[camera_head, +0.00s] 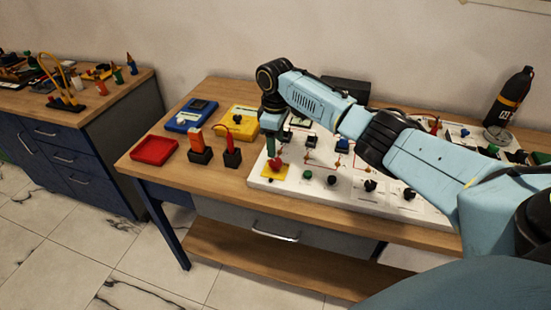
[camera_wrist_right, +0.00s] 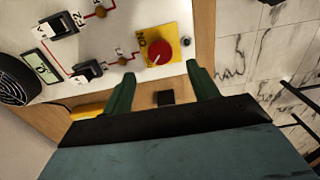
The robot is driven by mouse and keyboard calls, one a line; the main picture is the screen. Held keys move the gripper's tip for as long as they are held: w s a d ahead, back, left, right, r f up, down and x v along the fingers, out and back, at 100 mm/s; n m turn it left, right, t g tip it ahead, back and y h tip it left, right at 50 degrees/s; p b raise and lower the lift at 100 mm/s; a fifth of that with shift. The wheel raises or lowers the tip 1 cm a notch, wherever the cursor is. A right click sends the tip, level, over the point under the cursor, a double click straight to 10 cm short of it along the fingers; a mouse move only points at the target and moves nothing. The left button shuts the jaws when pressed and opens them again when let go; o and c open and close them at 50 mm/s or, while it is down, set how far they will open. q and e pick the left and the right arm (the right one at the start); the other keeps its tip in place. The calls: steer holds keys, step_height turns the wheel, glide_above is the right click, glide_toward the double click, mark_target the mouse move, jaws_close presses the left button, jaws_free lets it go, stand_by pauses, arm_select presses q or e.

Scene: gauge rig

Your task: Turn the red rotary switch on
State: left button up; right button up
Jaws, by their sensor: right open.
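The red rotary switch (camera_head: 275,164) is a round red knob on a yellow square plate (camera_head: 266,175) at the left front corner of the white panel. In the right wrist view the red knob (camera_wrist_right: 159,52) sits on its yellow plate (camera_wrist_right: 143,40) just beyond the fingertips. My right gripper (camera_head: 271,147) points down just above the knob. Its two green fingers (camera_wrist_right: 161,72) are apart with nothing between them, one on each side of the knob's direction. Whether they touch the knob cannot be told. My left gripper is not in view.
The white panel (camera_head: 330,201) carries several other knobs and small switches along the wooden table (camera_head: 135,161). A red tray (camera_head: 153,150), blue and yellow meters, and two small stands lie left of it. A black bottle (camera_head: 511,97) stands at the back right.

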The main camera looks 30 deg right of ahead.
mark_target(275, 162)
step_height(275, 162, down, 7)
steer(key=shift+b, duration=0.3)
steer(key=c, duration=1)
steer(key=shift+r, duration=0.1)
